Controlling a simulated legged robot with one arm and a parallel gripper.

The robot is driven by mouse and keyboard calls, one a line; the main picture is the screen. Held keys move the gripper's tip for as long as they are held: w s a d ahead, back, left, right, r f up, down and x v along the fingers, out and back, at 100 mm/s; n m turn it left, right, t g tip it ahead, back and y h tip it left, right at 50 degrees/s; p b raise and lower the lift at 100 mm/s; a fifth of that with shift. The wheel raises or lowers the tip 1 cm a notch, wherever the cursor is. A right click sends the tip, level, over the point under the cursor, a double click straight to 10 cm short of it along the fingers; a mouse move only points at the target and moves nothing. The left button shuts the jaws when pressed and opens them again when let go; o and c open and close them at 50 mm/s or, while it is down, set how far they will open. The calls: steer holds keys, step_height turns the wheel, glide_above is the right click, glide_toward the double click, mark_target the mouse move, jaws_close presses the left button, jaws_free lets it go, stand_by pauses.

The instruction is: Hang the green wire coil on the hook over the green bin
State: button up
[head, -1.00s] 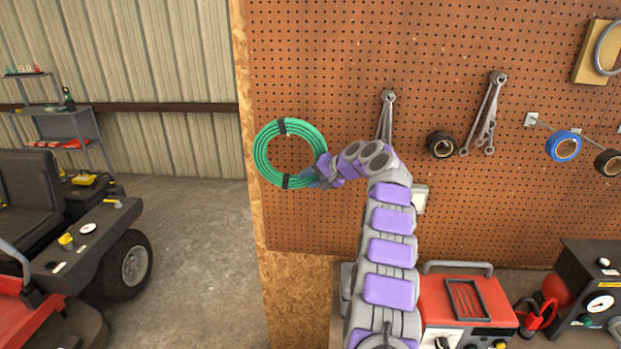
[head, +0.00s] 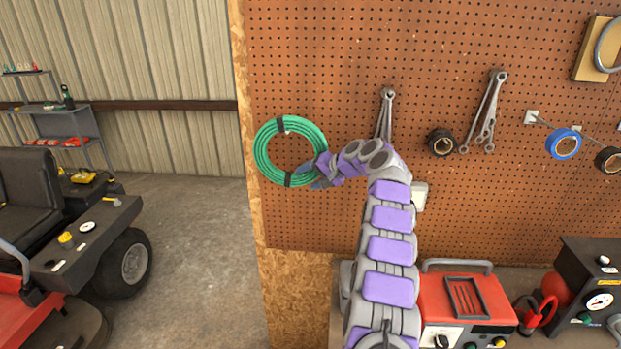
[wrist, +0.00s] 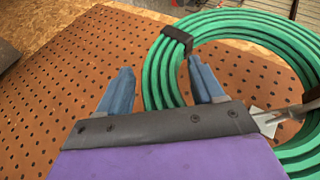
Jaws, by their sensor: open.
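The green wire coil (head: 260,158), bound with black straps, is upright against the pegboard near its left edge. In the wrist view its ring (wrist: 235,20) fills the upper right. A small pale spot (head: 287,131) shows just inside the coil's top; in the wrist view a pale plate with a grey metal rod (wrist: 268,120) shows inside the ring, looking like a hook the coil is around. My gripper (head: 319,178) is at the coil's lower right, also seen in the wrist view (wrist: 160,67). Its blue fingers are apart, the right one overlapping the ring. No green bin is in view.
The pegboard (head: 340,215) holds wrenches (head: 487,115), black tape (head: 442,142) and blue tape (head: 564,144) to the right. A red machine (head: 465,300) stands below. A red mower (head: 60,250) is at left, with open floor (head: 205,240) between.

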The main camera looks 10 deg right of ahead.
steer(key=v, duration=1.7)
steer(key=s+a+n+g+b, duration=0.2)
steer(key=s+a+g, duration=0.1)
steer(key=s+a, duration=0.75)
steer(key=s+a+f+n+g+h+b, duration=0.1)
steer(key=s+a+f+n+g, duration=0.2)
steer(key=s+a, duration=0.85)
steer(key=s+d+f+g+h+b, duration=0.1)
steer(key=s+d+f+h, duration=0.1)
steer(key=s+f, duration=0.4)
steer(key=s+d+f+g+h+b, duration=0.1)
steer(key=s+f, duration=0.5)
steer(key=s, duration=1.1)
steer(key=s+d+f+g+h+b, duration=0.1)
steer(key=s+d+f+h, duration=0.2)
steer(key=s, duration=0.8)
step_height(320, 180, down, 3)
steer(key=shift+s+d+r+g+h, duration=0.1)
steer(key=shift+s+d+g+h, duration=0.1)
steer(key=shift+d+g+h, duration=0.35)
